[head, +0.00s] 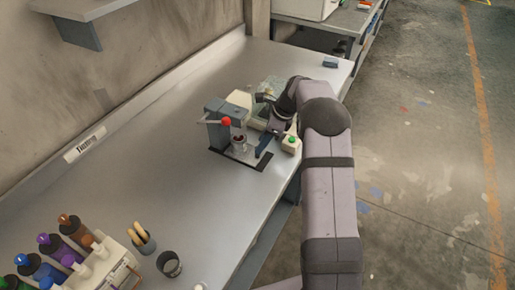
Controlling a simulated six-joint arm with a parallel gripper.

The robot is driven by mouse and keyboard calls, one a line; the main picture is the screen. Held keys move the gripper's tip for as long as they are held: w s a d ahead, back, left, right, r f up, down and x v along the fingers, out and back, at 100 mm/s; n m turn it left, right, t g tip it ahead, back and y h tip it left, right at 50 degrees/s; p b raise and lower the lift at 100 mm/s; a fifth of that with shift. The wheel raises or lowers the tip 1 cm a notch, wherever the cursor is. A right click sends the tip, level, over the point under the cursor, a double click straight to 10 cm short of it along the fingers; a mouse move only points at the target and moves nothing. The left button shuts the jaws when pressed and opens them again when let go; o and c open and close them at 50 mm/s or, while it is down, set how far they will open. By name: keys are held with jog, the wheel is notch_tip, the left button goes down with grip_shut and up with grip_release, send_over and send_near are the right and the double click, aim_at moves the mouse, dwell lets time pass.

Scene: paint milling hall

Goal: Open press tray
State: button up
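A small blue-grey press (215,132) stands on the workbench, with a lever ending in a red ball (226,122). A round metal piece (240,149) sits low in it, above a dark base plate (263,161). I cannot tell for certain which part is the press tray or whether it is open. My gripper (268,122) is at the right side of the press, reaching in from the right. Its fingertips are small and partly hidden, so I cannot tell their opening or whether they touch the press.
A pale box with a green button (291,145) is close to my gripper at the bench (180,160) edge. Several paint bottles (72,228), a cup of wooden-handled tools (143,240) and a dark cup (169,263) stand at front left. The bench between is clear.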

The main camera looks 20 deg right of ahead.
jog(key=shift+p+x, duration=0.65)
jog(key=shift+x, duration=1.75)
jog(key=shift+s, duration=0.1)
grip_shut()
